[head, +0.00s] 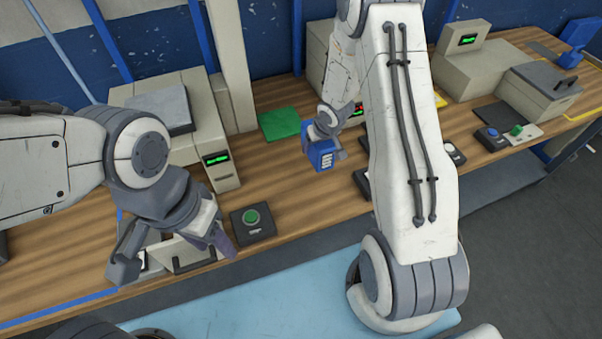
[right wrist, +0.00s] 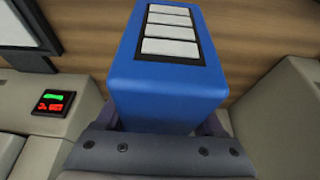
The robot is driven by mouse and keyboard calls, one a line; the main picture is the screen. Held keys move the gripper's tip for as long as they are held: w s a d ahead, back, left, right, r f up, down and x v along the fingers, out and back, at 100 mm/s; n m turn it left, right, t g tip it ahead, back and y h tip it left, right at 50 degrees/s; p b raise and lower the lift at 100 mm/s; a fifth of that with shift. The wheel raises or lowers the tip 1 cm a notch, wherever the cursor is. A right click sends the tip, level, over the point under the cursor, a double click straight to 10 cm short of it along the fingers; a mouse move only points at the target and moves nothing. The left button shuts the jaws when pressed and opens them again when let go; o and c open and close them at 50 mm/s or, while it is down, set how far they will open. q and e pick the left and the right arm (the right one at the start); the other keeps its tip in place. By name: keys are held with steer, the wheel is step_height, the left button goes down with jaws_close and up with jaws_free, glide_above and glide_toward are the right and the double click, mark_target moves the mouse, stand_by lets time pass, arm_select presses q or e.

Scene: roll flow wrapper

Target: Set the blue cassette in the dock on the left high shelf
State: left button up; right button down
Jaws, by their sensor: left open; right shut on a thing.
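The blue cassette (head: 320,155) has several white bars on its face. My right gripper (head: 322,146) is shut on it and holds it over the wooden bench; whether it touches the bench is hard to tell. In the right wrist view the cassette (right wrist: 168,70) fills the middle, between the fingers, with its white bars at the top. My left gripper (head: 178,258) is open and empty at the bench's front edge, over a pale box with a dark handle. I cannot pick out the dock or the left high shelf in these views.
A green-button box (head: 252,223) stands right of my left gripper. A pale machine with a green display (head: 217,158) stands behind it. A green mat (head: 279,124) lies near the wall. More machines (head: 470,65) stand at the back right. My right arm hides part of the bench.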

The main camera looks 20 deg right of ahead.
steer(key=a+f, duration=0.1)
steer(key=a+b, duration=0.1)
steer(key=a+f+b, duration=0.1)
steer(key=a, duration=0.1)
steer(key=shift+s+f, duration=0.2)
steer(key=shift+f, duration=0.15)
steer(key=shift+s+a+f+b, duration=0.1)
steer(key=shift+a+b, duration=0.25)
steer(key=shift+a, duration=0.05)
step_height(320, 180, down, 4)
steer(key=shift+r, duration=0.15)
arm_select(q)
step_height(320, 180, down, 4)
steer(key=shift+d, duration=0.1)
arm_select(e)
steer(key=shift+f, duration=0.2)
arm_select(q)
steer(key=shift+f, duration=0.15)
arm_select(e)
jaws_free()
